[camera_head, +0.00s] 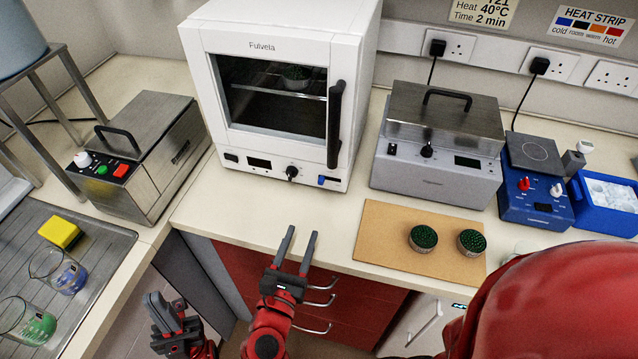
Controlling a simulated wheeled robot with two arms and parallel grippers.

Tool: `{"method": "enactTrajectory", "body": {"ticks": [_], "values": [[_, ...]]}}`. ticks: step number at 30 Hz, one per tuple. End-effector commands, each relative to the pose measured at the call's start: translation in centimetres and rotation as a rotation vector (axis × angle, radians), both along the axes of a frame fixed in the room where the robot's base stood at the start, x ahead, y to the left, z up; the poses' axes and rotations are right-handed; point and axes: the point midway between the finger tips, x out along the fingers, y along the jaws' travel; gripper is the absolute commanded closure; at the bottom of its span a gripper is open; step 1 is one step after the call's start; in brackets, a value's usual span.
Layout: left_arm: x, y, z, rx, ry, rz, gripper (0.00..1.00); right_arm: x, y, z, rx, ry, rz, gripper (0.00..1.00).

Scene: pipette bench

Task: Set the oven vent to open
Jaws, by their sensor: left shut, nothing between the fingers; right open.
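The white oven (215,110), marked "Fulvela", stands at the back of the bench with its glass door shut. A black handle (335,125) runs down the door's right side. On the panel below are a switch, a dark display (259,162), a black knob (292,173) and a small blue slider (322,181) at the left end of a dark slot. Any vent marking is too small to read. My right gripper (298,248) is open and empty, in front of and below the oven panel. My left gripper (165,312) is shut and empty, lower left, below the bench edge.
A steel-lidded bath (435,175) and a blue hotplate (530,205) stand right of the oven. A tan board (385,235) holds two green-topped round racks (423,239). A metal box (140,165) stands left. The bench directly before the oven is clear.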

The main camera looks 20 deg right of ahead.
Motion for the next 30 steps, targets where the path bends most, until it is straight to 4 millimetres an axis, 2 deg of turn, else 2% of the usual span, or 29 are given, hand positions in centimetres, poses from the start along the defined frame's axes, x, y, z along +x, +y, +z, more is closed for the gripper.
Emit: {"method": "enactTrajectory", "body": {"ticks": [15,21,30], "values": [[0.0,0.0,1.8,0.000,0.000,0.000,1.00,7.6,-5.5,0.2,0.004,0.002,-0.010,0.53],[0.0,0.0,2.3,0.000,0.000,0.000,1.00,10.2,-7.0,0.2,0.003,0.001,-0.005,0.53],[0.0,0.0,2.5,0.000,0.000,0.000,1.00,11.6,-7.9,0.0,0.004,0.000,0.001,0.53]]}}
